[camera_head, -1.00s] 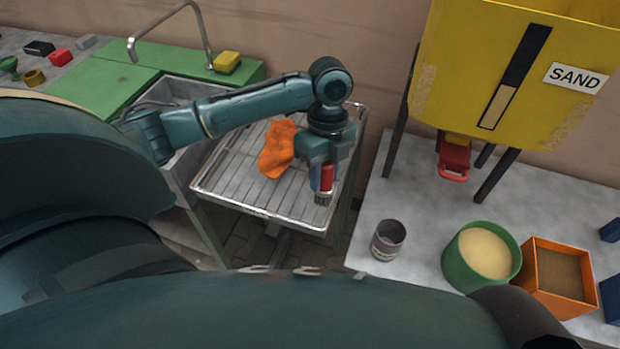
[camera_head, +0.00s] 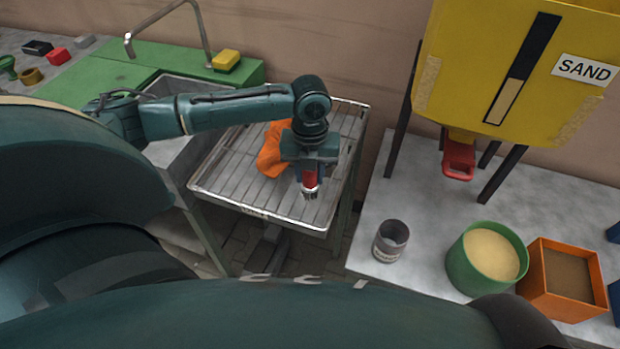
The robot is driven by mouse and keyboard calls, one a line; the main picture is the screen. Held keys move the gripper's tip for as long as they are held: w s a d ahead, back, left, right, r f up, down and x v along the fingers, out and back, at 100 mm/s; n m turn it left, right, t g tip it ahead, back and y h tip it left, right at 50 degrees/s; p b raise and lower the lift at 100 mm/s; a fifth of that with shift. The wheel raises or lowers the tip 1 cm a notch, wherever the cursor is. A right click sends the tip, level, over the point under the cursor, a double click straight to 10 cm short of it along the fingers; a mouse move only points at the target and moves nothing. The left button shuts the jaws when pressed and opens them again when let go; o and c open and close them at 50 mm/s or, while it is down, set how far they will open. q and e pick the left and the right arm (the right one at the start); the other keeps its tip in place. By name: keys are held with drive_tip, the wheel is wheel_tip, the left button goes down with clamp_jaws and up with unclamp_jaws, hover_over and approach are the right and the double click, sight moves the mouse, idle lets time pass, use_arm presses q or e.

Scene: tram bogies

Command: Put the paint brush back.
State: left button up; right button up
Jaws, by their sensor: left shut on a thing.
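My left gripper (camera_head: 309,172) is shut on the paint brush (camera_head: 309,182), which has a red handle and hangs bristles down. The gripper's fingers hide part of the brush. They are over the right part of the wire drying rack (camera_head: 225,190), near its front edge. I cannot tell whether the brush touches the rack. A grey tin (camera_head: 390,241) with a label stands on the pale bench to the right, and its inside looks dark. My right gripper does not show.
An orange cloth (camera_head: 270,155) lies on the rack beside the gripper. A green tub of sand (camera_head: 487,258), an orange box (camera_head: 565,285) and the yellow sand hopper (camera_head: 520,70) on dark legs stand at right. A yellow sponge (camera_head: 226,60) sits behind the sink.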

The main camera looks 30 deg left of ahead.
use_arm(q)
drive_tip(key=shift+f, duration=1.15)
drive_tip(key=o, duration=1)
drive_tip(key=shift+f, duration=0.1)
drive_tip(key=shift+c, duration=0.2)
